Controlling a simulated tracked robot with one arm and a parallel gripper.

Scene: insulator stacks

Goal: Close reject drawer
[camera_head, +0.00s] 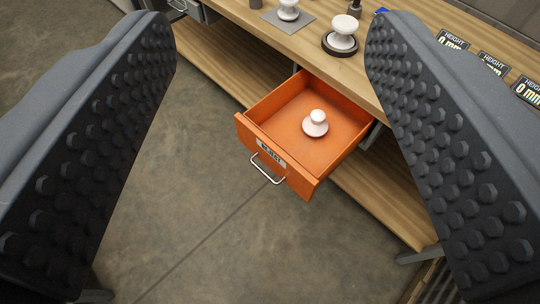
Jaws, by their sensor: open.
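The orange reject drawer (281,121) is pulled out from under the wooden workbench. Its front panel carries a label (270,153) and a metal bar handle (264,171). A white insulator piece (315,124) sits upright inside the drawer. My gripper (270,45) is open, with one black studded finger at the left edge and one at the right. The drawer shows between the fingers, beyond them, and nothing is held. The right finger hides part of the bench.
On the bench top (305,48), a white insulator stands on a dark round base (341,40) and another on a grey square mat (289,14). Black height signs (490,65) lie at the right. A wooden lower shelf (200,62) runs below. The floor (185,215) before the drawer is clear.

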